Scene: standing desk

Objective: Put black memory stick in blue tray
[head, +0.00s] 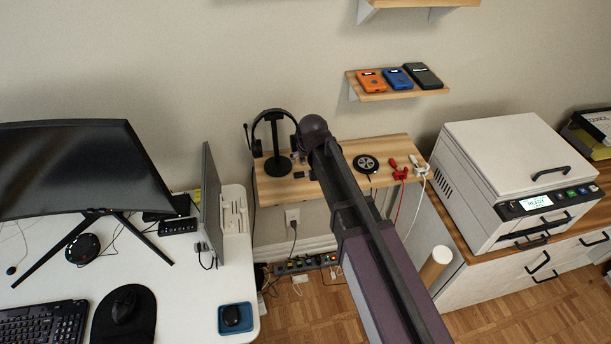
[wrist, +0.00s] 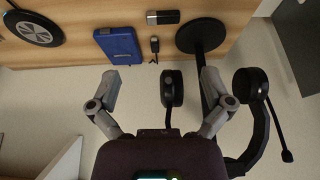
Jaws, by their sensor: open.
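The black memory stick (wrist: 163,17), with a grey end, lies on the wooden shelf in the wrist view, between a blue drive and the round base of a headphone stand. In the head view a small dark piece near the shelf's front edge looks like the same stick (head: 299,174). My gripper (wrist: 161,85) is open, with nothing held; its fingers are spread below the stick in the wrist view. In the head view my arm hides the gripper. The blue tray (head: 222,328) sits on the white desk's front right corner with a rounded black object in it.
The headphone stand with headset (head: 276,145) stands left of my arm; an earcup (wrist: 171,90) shows between my fingers. The blue drive (wrist: 119,45), a cable plug (wrist: 154,48) and a round charging pad (head: 367,164) share the shelf. A thin upright panel (head: 212,195) stands on the desk.

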